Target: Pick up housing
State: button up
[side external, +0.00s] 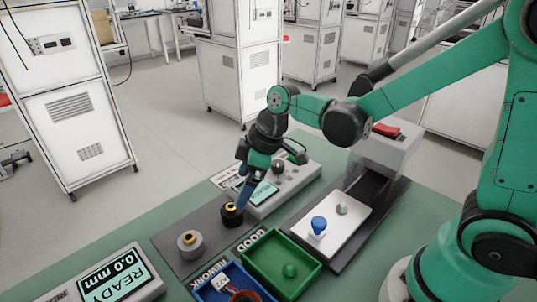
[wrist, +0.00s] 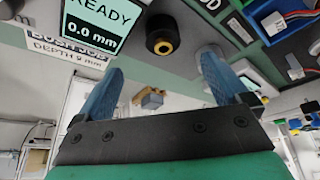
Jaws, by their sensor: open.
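Two short cylinders with brass-coloured centres stand on a dark grey mat in the side view: a black one (side external: 231,215) and a grey one (side external: 190,244). I cannot tell from the frames which is the housing. My gripper (side external: 243,198) points down, its blue fingers right at the black cylinder's far right side; contact is unclear. In the wrist view the black cylinder (wrist: 163,36) lies ahead, beyond the two fingertips and roughly centred in the gap. My gripper (wrist: 162,68) is open, with nothing between its fingers.
A device with a screen (side external: 288,182) stands close behind my gripper. A READY 0.0 mm display (side external: 113,275) is at lower left. A green bin (side external: 262,240) and a blue REWORK bin (side external: 208,292) stand in front. A white plate (side external: 340,228) holds a blue-topped part.

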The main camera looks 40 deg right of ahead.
aim_at(230, 206)
jog(key=shift+w+a+f+n+g, duration=0.2)
jog(key=shift+a+f+n, duration=0.1)
jog(key=shift+f, duration=0.2)
jog(key=shift+w+a+f+n+g, duration=0.1)
jog(key=shift+w+a+f+n, duration=0.15)
jog(key=shift+f, duration=0.2)
jog(key=shift+x, duration=2.5)
jog(key=shift+s, duration=0.1)
jog(key=c, duration=1.4)
jog(key=shift+r, duration=0.15)
